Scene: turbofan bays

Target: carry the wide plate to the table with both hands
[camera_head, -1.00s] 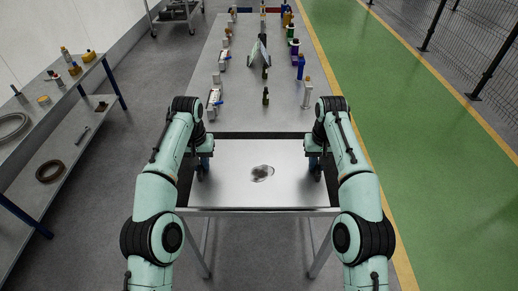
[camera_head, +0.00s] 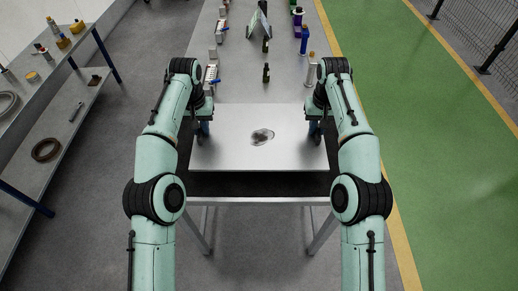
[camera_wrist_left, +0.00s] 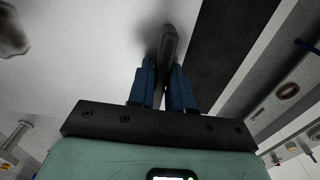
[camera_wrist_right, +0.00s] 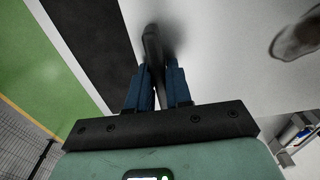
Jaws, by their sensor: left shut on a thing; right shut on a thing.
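The wide plate (camera_head: 235,155) is a flat, pale metallic sheet lying level between my two arms, with a dark, glossy oval patch (camera_head: 262,137) at its middle. My left gripper (camera_head: 204,130) is at its left edge, shut on a dark upright handle (camera_wrist_left: 169,45). My right gripper (camera_head: 314,131) is at its right edge, shut on a matching handle (camera_wrist_right: 153,48). The table (camera_head: 262,88) extends away from me. The plate is over its near end; whether it touches the surface cannot be told.
A black area (camera_head: 258,184) shows at the table's near end. Bottles (camera_head: 266,72) and small boxes stand along the table beyond the plate. A shelf bench (camera_head: 70,110) is at the left. A green walkway (camera_head: 420,130) runs along the right.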

